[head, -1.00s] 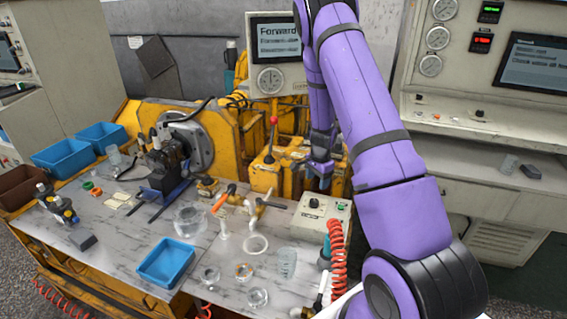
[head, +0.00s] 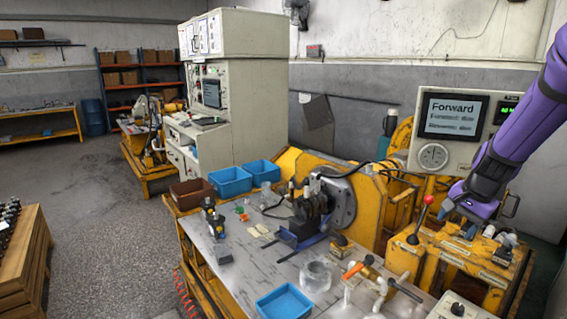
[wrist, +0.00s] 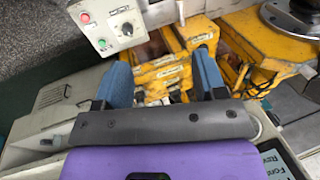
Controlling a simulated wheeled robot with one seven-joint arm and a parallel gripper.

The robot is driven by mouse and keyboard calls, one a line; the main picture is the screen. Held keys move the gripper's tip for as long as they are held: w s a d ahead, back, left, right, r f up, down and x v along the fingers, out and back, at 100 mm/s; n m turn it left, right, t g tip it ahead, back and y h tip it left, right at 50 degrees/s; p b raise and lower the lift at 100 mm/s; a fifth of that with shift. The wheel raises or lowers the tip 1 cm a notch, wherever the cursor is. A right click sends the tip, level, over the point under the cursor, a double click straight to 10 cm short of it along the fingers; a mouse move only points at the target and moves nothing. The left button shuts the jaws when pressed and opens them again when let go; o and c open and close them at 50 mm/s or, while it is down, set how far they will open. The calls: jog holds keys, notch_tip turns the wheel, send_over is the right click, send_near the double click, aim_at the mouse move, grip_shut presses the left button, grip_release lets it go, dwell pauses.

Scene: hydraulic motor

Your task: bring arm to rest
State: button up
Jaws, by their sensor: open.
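My purple arm (head: 535,110) enters from the right edge in the head view. My gripper (head: 462,222) hangs over the yellow hydraulic frame, right of the red-knobbed lever. In the wrist view my gripper (wrist: 162,75) shows two blue fingers spread apart with nothing held between them. Yellow machine parts lie beyond the fingers. In the head view the fingertips are small, and I cannot tell whether they touch the machine.
The red-knobbed lever (head: 428,200) stands close left of my gripper. The display (head: 452,116) reading "Forward" is just behind it. The workbench (head: 245,285) holds blue bins, a motor and glassware. Open floor (head: 90,190) lies at the left.

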jog(key=s+a+r+n, duration=0.3)
jog(key=s+a+r, duration=0.3)
jog(key=r, duration=0.3)
jog(key=s+a+r+n+t, duration=0.1)
jog(key=s+a+r+n, duration=0.2)
jog(key=s, duration=0.7)
jog(key=s+a+r+n+t+h, duration=0.1)
jog(key=s+a+r+n, duration=0.2)
jog(key=s, duration=0.8)
notch_tip(320, 180, up, 2)
jog(key=shift+a+r+n+t, duration=0.15)
jog(key=shift+a+n+t, duration=0.15)
jog(key=shift+n, duration=0.7)
